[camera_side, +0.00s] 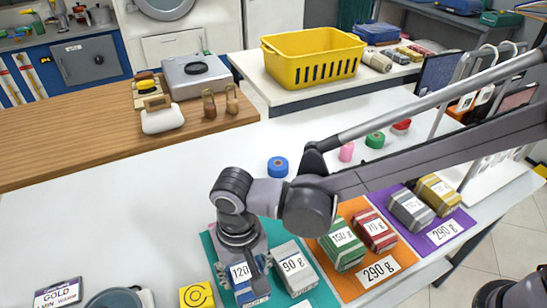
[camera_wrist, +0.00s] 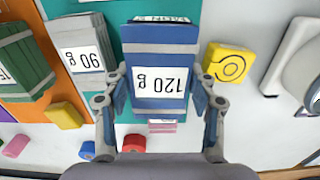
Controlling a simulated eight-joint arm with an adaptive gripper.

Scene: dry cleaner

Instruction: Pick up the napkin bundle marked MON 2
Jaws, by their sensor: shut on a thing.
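A blue bundle with a white 120 g label (camera_wrist: 160,82) sits between the two fingers of my gripper (camera_wrist: 159,100), which are shut on its sides. A second small label shows on its far end, too foreshortened to read surely. In the side view my gripper (camera_side: 241,268) comes down from above on the same bundle (camera_side: 255,298), over the teal mat (camera_side: 320,297); the wrist hides much of it. I cannot tell whether it is off the mat. A grey bundle marked 90 g (camera_side: 295,267) lies just right of it, apart; it is left of it in the wrist view (camera_wrist: 85,50).
Green (camera_side: 341,243) and red (camera_side: 374,230) bundles lie on an orange mat (camera_side: 350,284). Grey (camera_side: 409,208) and gold (camera_side: 438,193) bundles lie on a purple mat (camera_side: 465,218). A yellow block (camera_side: 197,296) is close left of my gripper.

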